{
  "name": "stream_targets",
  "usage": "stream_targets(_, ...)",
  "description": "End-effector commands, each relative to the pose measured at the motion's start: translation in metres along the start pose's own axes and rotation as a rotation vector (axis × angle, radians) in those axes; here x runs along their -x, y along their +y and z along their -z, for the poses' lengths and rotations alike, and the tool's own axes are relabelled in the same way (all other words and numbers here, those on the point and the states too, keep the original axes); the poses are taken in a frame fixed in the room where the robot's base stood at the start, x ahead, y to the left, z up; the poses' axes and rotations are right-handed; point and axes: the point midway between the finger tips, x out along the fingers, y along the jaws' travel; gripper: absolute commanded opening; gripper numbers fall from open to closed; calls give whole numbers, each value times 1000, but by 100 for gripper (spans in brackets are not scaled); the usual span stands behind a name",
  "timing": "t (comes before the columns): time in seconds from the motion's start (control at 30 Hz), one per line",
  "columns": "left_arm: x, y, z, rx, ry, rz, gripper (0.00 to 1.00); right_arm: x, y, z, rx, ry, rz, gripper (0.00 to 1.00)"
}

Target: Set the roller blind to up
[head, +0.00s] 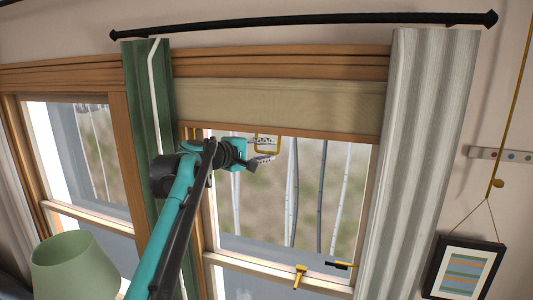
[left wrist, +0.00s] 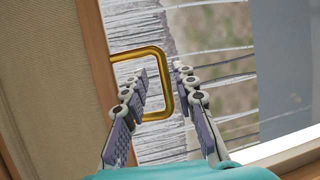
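The roller blind (head: 275,103) is a beige fabric panel covering the upper part of the right window, with a wooden bar (head: 330,133) along its lower edge. A gold pull handle (head: 279,146) hangs from that bar. In the left wrist view the blind (left wrist: 45,75) is at left, and its handle (left wrist: 168,80) sticks out to the right. My left gripper (head: 264,149) is open at the handle. In the wrist view the handle's outer bar shows between the parted fingers (left wrist: 161,74); contact cannot be told. My right gripper is not in view.
A green curtain (head: 150,100) hangs left of the blind, behind my left arm, and a grey-white curtain (head: 425,130) hangs right. A black rod (head: 300,19) runs above. Window latches (head: 300,276) sit below.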

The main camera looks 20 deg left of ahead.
Motion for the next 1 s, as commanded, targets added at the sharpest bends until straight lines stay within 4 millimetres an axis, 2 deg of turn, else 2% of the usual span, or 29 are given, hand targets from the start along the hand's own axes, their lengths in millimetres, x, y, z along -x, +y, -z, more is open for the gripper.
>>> stream_targets(0.27, 0, -2, 0, -2, -1, 3, 30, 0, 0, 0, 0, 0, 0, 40)
stream_targets(0.37, 7, -2, 0, -2, 0, 3, 30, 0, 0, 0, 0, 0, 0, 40)
stream_targets(0.47, 23, -2, 0, -2, 1, 3, 30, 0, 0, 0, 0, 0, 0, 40)
stream_targets(0.8, 95, -1, 0, -2, 2, 2, 30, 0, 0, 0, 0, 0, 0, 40)
stream_targets(1.0, 117, -1, 0, -2, 0, 2, 30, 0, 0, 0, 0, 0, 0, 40)
